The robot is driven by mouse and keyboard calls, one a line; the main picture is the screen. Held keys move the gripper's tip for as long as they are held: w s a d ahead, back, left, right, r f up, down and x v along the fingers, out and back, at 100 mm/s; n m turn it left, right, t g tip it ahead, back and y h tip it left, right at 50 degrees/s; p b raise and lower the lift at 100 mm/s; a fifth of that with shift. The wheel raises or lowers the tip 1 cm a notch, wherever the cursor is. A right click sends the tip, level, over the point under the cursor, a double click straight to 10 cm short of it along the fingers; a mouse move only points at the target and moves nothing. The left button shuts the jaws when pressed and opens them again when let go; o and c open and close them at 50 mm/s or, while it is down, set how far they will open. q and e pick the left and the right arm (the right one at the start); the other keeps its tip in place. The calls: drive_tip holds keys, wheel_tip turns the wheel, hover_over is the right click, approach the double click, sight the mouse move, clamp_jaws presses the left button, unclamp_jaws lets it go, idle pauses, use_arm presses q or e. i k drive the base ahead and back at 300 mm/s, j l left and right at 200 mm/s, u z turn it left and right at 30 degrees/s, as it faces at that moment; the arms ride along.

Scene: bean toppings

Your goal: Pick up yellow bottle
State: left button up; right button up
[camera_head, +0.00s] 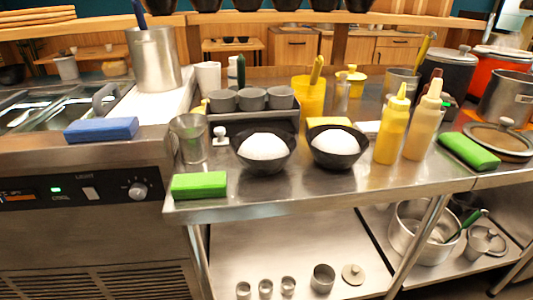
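A yellow squeeze bottle (391,128) with a pointed nozzle stands upright on the steel table (290,200), right of the two dark bowls. A paler, cream-yellow squeeze bottle (423,124) stands upright just to its right, very close to it. Neither of my grippers shows in the head view.
Two black bowls (283,166) (358,159) with white mounds stand left of the bottles. Green sponges (199,185) (468,151) lie at the front left and right. A yellow cup (309,100) and a lidded black pot (447,75) stand behind. Table space before the bottles is clear.

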sight(395, 118)
drive_tip(key=k+l+z, duration=0.1)
drive_tip(key=z, duration=0.35)
drive_tip(key=l+z, duration=0.15)
drive_tip(key=z, duration=0.25)
drive_tip(key=k, duration=0.05)
